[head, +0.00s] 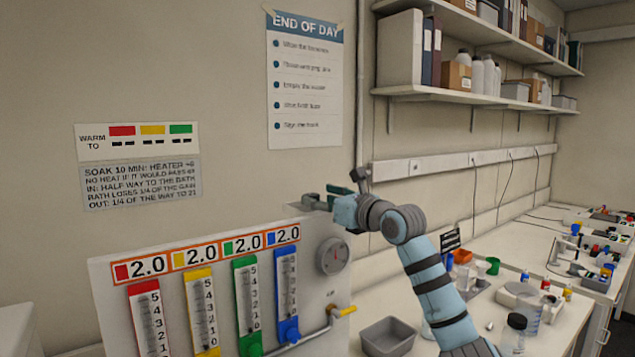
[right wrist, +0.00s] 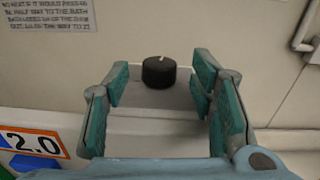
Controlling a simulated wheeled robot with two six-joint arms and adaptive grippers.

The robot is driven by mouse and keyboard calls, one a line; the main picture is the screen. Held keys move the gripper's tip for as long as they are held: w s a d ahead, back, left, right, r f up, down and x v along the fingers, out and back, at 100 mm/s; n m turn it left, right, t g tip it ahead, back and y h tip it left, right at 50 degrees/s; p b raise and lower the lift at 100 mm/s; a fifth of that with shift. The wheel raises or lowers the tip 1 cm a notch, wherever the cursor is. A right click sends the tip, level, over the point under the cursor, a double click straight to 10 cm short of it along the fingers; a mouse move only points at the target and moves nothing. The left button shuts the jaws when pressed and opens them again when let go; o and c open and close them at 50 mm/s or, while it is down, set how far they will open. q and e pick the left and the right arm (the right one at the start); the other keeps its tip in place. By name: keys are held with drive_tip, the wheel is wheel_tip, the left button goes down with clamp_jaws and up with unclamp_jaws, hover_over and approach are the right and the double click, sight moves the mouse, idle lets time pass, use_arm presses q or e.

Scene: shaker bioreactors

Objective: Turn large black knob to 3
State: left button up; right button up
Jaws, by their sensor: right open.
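The large black knob (right wrist: 159,72) sits on a grey ledge in the right wrist view, with a pale pointer mark on its top near the far side. I cannot read any numbers around it. My right gripper (right wrist: 161,82) is open, with its teal-padded fingers on either side of the knob's line and a gap to the knob on both sides. In the head view my right gripper (head: 338,197) is at the top right of the white panel (head: 318,290); I cannot make out the knob there. My left gripper is not in view.
The panel carries red, yellow, green and blue sliders (head: 287,290) under labels reading 2.0, and a round gauge (head: 333,256). A grey tray (head: 388,337) and several containers stand on the bench to the right.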

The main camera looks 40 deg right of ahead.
drive_tip(key=shift+w, duration=1.05)
drive_tip(key=c, duration=1.1)
drive_tip(key=shift+a+m+h+p, duration=0.15)
drive_tip(key=shift+m+h+p, duration=0.3)
drive_tip(key=shift+h, duration=0.35)
drive_tip(key=shift+a+m+g+h, duration=0.15)
drive_tip(key=shift+m+g+h, duration=0.45)
drive_tip(key=shift+m+h, duration=0.8)
drive_tip(key=shift+n, duration=0.25)
drive_tip(key=shift+c, duration=0.2)
drive_tip(key=o, duration=1.1)
drive_tip(key=shift+o, duration=0.2)
